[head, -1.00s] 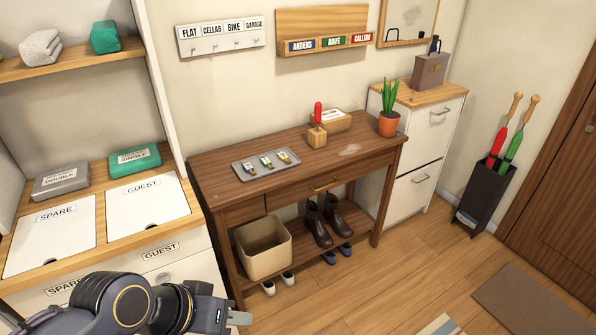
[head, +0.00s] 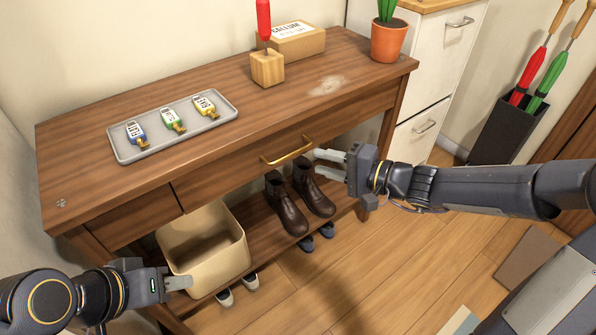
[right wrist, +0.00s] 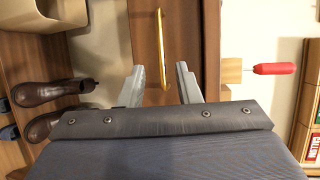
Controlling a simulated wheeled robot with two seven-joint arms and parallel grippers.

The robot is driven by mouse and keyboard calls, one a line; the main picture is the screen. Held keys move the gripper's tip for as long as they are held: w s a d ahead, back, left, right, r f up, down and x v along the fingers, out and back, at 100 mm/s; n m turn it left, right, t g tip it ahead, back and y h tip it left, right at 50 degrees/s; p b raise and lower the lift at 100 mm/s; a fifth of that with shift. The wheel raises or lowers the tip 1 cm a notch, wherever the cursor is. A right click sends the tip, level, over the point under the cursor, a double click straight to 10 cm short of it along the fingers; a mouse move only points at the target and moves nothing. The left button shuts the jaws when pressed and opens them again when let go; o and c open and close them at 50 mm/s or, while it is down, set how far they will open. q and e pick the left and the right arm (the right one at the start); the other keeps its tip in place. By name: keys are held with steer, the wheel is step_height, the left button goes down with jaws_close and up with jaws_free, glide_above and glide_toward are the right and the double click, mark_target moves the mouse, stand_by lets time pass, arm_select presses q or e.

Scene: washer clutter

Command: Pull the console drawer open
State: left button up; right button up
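The wooden console (head: 215,107) stands against the wall, and its drawer (head: 240,172) looks shut. The drawer's brass bar handle (head: 287,150) shows in the head view, and in the right wrist view (right wrist: 161,50) it lies beyond and between my fingertips. My right gripper (head: 316,162) is open and empty, just right of the handle and apart from it; its two fingers also show in the right wrist view (right wrist: 160,84). My left gripper (head: 188,283) is low at the left, in front of the beige bin; whether its fingers are apart is unclear.
A grey tray (head: 125,153) with tagged keys, a wooden block (head: 267,70) with a red-handled tool, a box (head: 296,43) and a potted plant (head: 390,40) stand on top. Below are a bin (head: 210,262) and brown boots (head: 287,207). Floor at front right is mostly clear.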

steer(key=b+x, duration=0.1)
steer(key=x, duration=0.6)
steer(key=shift+a, duration=0.2)
jaws_close()
